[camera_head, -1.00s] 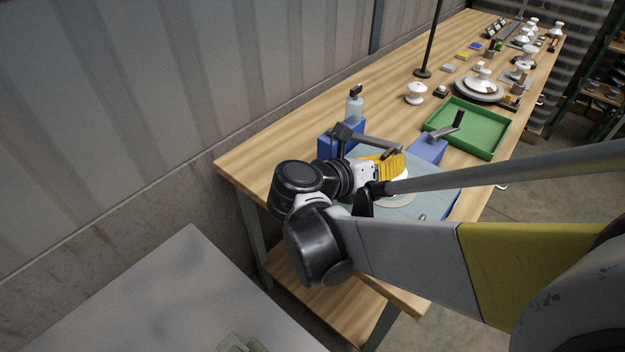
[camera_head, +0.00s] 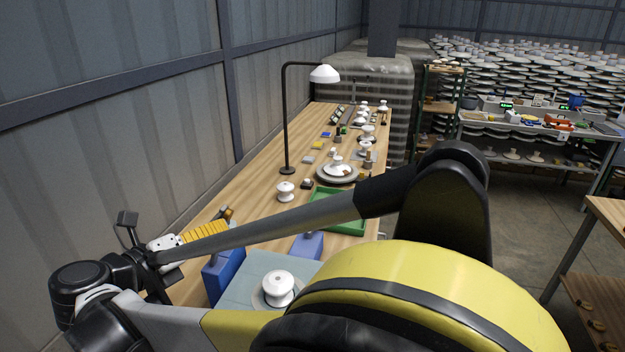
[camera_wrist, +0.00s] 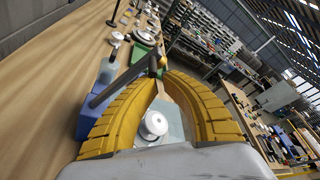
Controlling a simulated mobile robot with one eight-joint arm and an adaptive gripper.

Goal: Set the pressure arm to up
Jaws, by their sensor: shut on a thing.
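The pressure arm is a dark bar (camera_wrist: 120,84) that runs in the wrist view from a blue block (camera_wrist: 89,113) to a knob end between my fingertips. My gripper (camera_wrist: 159,73), with its yellow ribbed fingers, is shut on that end. In the head view my gripper (camera_head: 228,214) is at the left, above the blue block (camera_head: 224,277), with the brownish knob end at its tips. Most of the bar is hidden there, so its exact tilt cannot be told. A white insulator (camera_head: 278,284) stands on the pale plate (camera_head: 234,298), clear of my fingers.
A second blue block (camera_head: 307,246) stands at the plate's far side. Beyond are a green tray (camera_head: 320,194), a small white insulator (camera_head: 286,190), a stacked insulator (camera_head: 337,170) and a black lamp (camera_head: 285,120). The corrugated wall (camera_head: 110,120) is close on the left.

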